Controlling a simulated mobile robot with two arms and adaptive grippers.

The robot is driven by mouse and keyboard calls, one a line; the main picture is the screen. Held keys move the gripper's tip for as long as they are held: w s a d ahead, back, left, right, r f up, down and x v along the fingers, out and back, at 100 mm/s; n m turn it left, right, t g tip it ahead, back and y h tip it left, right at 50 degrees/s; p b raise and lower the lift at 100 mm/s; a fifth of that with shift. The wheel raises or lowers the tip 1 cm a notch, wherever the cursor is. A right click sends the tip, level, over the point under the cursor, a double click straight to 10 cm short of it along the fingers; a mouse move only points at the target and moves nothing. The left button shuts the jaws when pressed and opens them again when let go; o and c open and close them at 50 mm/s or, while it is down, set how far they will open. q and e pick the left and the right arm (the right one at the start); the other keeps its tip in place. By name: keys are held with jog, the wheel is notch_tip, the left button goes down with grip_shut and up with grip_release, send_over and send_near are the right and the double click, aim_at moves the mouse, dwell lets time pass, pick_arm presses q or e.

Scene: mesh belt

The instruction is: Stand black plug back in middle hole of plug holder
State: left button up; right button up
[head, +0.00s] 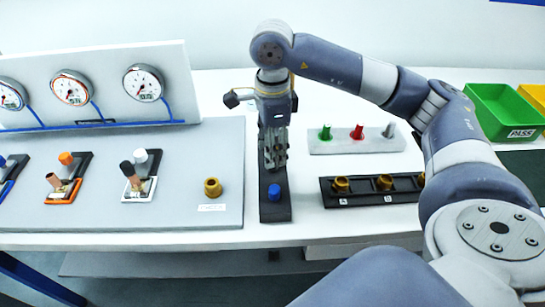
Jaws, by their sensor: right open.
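A narrow dark block (275,213), which looks like the plug holder, lies near the front of the table. A blue plug (274,192) stands at its near end. My right gripper (274,163) points down over the block's middle and far part and is open. It hides the middle hole, and I cannot tell whether anything is between its fingers. My left gripper is not in view.
A gauge panel (110,90) stands at the back left. A brass fitting (212,188) stands left of the block. To the right are a pale tray (330,147) with green, red and grey pieces and a black rack (358,198) with brass parts. A green bin (497,112) is farther right.

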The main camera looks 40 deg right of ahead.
notch_tip(320, 180, up, 8)
jog(key=shift+f, duration=0.25)
dwell(0.5)
